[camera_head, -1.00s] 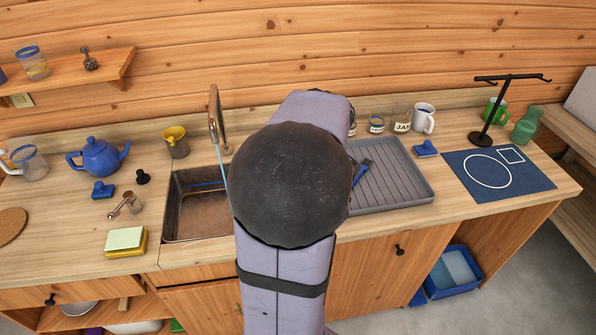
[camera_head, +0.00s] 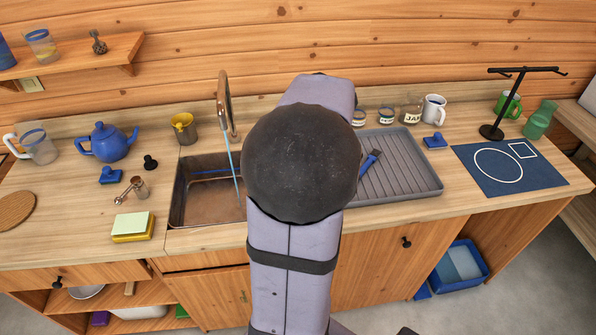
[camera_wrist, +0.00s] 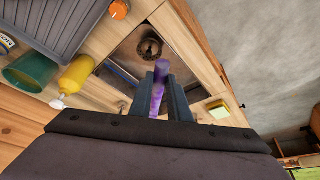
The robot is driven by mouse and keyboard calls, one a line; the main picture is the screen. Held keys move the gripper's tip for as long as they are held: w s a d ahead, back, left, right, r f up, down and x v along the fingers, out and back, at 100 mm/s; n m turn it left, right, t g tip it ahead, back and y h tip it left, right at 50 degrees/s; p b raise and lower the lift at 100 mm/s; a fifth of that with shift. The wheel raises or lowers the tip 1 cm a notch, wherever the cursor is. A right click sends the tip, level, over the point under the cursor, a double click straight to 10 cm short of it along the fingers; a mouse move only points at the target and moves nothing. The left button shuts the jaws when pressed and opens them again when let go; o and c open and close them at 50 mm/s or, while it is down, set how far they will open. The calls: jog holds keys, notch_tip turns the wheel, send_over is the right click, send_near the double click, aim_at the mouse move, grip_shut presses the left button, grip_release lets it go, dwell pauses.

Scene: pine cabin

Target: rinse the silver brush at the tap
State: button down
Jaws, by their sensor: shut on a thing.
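The tap (camera_head: 224,100) stands at the back of the sink (camera_head: 180,212), and a thin blue stream of water (camera_head: 232,168) runs from it into the basin. In the wrist view, my gripper (camera_wrist: 164,75) is shut on a slim purple thing (camera_wrist: 159,76) that points toward the sink's drain (camera_wrist: 149,48). I cannot tell whether it is the brush's handle, and no silver part shows on it. In the head view, my arm hides the gripper and the right part of the sink. I cannot tell whether the held thing touches the water.
A grey drying tray (camera_head: 420,190) with a blue-handled thing lies right of the sink. A small silver item (camera_head: 136,187) and a yellow sponge (camera_head: 133,228) lie to the left. A yellow bottle (camera_wrist: 77,73) and a green cup (camera_wrist: 30,72) stand beside the basin in the wrist view.

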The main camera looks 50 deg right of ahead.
jog(key=w, duration=0.2)
jog(key=w+f, duration=0.1)
jog(key=w, duration=0.2)
jog(key=w+f, duration=0.1)
jog(key=w, duration=0.1)
jog(key=shift+w+d, duration=0.25)
jog(key=shift+w, duration=0.15)
jog(key=shift+w+d, duration=0.1)
jog(key=shift+w, duration=1.45)
dwell(0.9)
jog(key=s+b, duration=0.1)
jog(key=s, duration=0.3)
jog(key=s+b, duration=0.1)
jog(key=s, duration=0.2)
jog(key=shift+a+b, duration=0.25)
jog(key=shift+b, duration=0.1)
jog(key=shift+s+r+p, duration=0.3)
jog(key=shift+s+r, duration=0.15)
jog(key=shift+r, duration=0.05)
jog(key=shift+s+a+r+p, duration=0.15)
jog(key=shift+s+r+p, duration=0.7)
jog(key=shift+s+r, duration=1.2)
